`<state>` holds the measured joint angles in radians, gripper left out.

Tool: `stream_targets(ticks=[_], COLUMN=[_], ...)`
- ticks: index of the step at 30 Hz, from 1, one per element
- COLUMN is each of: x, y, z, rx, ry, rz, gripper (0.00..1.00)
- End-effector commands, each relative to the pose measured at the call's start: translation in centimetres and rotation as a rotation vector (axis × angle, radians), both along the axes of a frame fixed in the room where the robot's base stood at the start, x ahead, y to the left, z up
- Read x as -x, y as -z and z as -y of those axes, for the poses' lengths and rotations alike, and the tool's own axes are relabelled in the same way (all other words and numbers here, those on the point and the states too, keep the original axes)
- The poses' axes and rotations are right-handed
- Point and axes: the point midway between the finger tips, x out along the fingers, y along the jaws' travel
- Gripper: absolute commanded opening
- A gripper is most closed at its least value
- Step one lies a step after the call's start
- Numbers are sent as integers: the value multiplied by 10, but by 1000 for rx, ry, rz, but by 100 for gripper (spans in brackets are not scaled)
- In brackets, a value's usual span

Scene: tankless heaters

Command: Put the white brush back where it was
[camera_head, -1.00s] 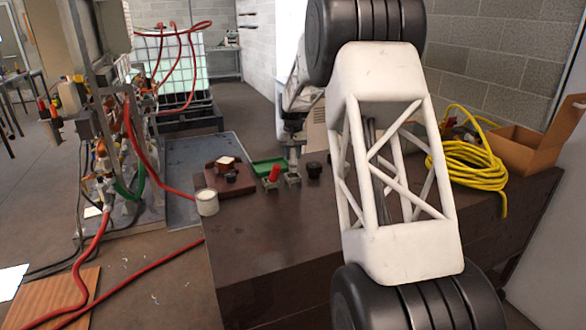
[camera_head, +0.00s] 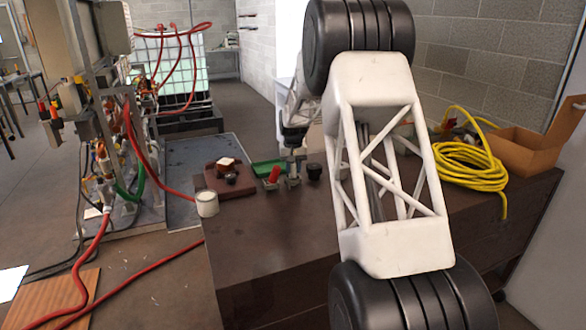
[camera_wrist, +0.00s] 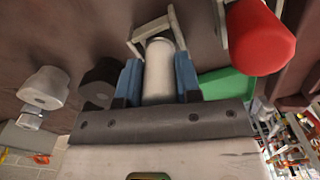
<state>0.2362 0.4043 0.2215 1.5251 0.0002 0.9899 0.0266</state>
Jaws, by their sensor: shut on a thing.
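My gripper (camera_wrist: 158,82) has blue fingers shut on the sides of a pale, upright-looking cylinder, which I take as the white brush (camera_wrist: 158,72). The brush's far end is at a grey metal bracket (camera_wrist: 138,38); I cannot tell whether it sits inside or just beside it. In the head view my gripper is small and partly hidden behind my arm, directly above a small grey holder (camera_head: 293,181). The brush's lower end is not clear there.
A red-topped item (camera_head: 272,175) and a black knob-like item (camera_head: 314,171) flank the holder closely. A green tray (camera_head: 268,168), a brown-red block (camera_head: 229,182) and a white cup (camera_head: 206,203) are left. Yellow hose (camera_head: 468,168) lies right. The dark tabletop (camera_head: 270,245) is clear in front.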

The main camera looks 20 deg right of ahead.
Motion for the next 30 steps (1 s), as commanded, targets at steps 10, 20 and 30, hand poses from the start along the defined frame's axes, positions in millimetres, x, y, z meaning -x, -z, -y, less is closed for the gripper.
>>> stream_targets(ticks=[10,20,30], x=[0,0,0], y=[1,3,0], z=[0,0,0], rx=[0,0,0], ry=[0,0,0], rz=[1,1,1], gripper=[8,57,57])
